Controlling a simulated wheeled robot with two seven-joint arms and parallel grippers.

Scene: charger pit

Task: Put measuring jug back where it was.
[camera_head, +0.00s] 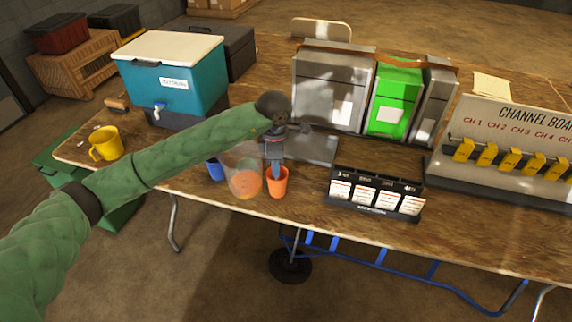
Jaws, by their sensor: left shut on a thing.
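The measuring jug (243,174) is clear, with something orange showing in its lower part. It is near the front edge of the table, left of an orange cup (278,186). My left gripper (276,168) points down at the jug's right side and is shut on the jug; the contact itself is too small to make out. Its fingertips overlap the orange cup's opening in the picture. I cannot tell whether the jug touches the table. A blue cup (215,170) is partly hidden behind the jug and my arm. My right gripper is out of view.
A teal cooler (180,85) and a yellow mug (106,144) are on the left. A black card rack (374,194) is right of the cups. Grey and green units (395,98) stand behind. A channel board (515,124) is at the right. Bare wood lies right of the rack.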

